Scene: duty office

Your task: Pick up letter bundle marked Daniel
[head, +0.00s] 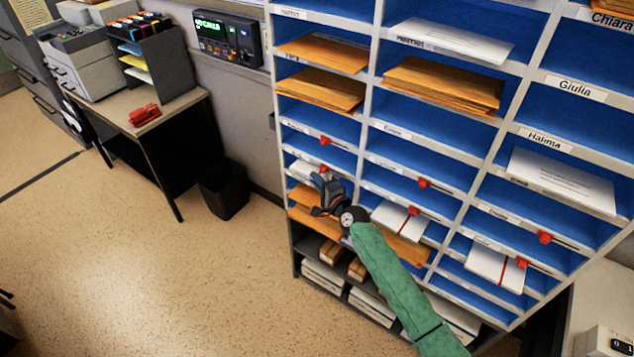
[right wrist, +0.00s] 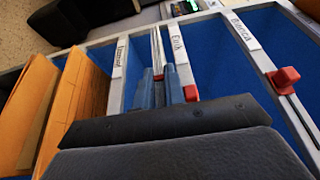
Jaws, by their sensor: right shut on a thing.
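A thin white letter bundle (head: 306,172) lies in a lower slot of the left column of the shelf. My right gripper (head: 322,183) reaches into the mouth of that slot. In the right wrist view, its blue-grey fingers (right wrist: 160,88) are shut on the front end of the white bundle (right wrist: 157,48), between the label Erik (right wrist: 177,43) and another label that is hard to read. No name can be read on the bundle itself. My left gripper is not in view.
The shelf (head: 370,75) has blue slots with orange envelopes (head: 320,88) and white letters (head: 560,180). Red tabs (head: 424,183) stick out at several slot fronts. A desk (head: 140,108) and a dark bin (head: 223,188) stand to the left.

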